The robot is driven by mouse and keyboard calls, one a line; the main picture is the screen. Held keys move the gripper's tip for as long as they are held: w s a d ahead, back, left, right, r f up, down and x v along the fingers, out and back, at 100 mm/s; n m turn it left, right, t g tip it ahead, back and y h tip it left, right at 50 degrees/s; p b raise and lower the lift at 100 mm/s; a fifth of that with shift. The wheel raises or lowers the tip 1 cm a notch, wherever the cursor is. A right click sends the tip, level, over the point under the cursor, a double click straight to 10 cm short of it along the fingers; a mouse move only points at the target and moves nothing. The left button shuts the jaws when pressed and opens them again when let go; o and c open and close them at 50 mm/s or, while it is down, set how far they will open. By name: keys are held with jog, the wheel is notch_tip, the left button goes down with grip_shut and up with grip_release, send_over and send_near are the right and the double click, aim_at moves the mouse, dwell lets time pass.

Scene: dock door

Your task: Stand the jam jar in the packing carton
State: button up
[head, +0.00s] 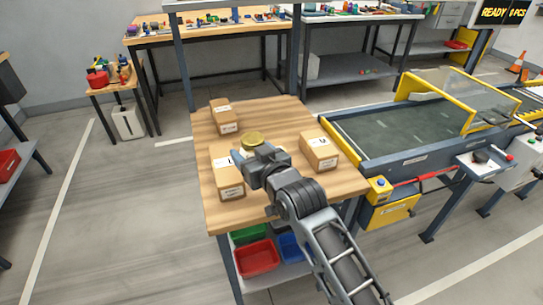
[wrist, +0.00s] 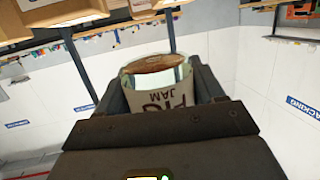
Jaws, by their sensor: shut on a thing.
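My gripper (head: 257,158) is over the wooden table and shut on the jam jar. In the wrist view the jar (wrist: 160,90) sits between the two fingers, with a pale label reading JAM that appears upside down. Three brown cartons are on the table: one at the back left (head: 222,115), one at the front left (head: 229,178) and one at the right (head: 319,151). I cannot tell which is the packing carton. Whether the jar's base touches anything is hidden.
The wooden table (head: 278,115) has bare room at its back and front right. A dark conveyor (head: 385,135) with yellow guards stands to the right. Red (head: 257,257) and green bins sit on a shelf under the table. A workbench (head: 220,30) is behind.

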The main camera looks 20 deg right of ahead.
jog(key=d+f, duration=0.2)
jog(key=d, duration=0.1)
jog(key=d+f+b, duration=0.1)
jog(key=d+f, duration=0.1)
jog(key=d, duration=0.2)
jog(key=s+d+f, duration=0.1)
jog(key=d+f, duration=0.1)
jog(key=d, duration=0.2)
jog(key=shift+d+f+b, duration=0.25)
jog(key=shift+b, duration=0.1)
jog(key=shift+f+b, duration=0.3)
jog(key=shift+f, duration=1.7)
jog(key=shift+f, duration=0.15)
jog(key=o, duration=1.3)
jog(key=shift+c, duration=0.2)
jog(key=shift+s+d, duration=0.1)
jog(key=shift+s, duration=0.3)
jog(key=b+v, duration=0.2)
jog(key=v, duration=0.9)
jog(key=shift+r, duration=0.3)
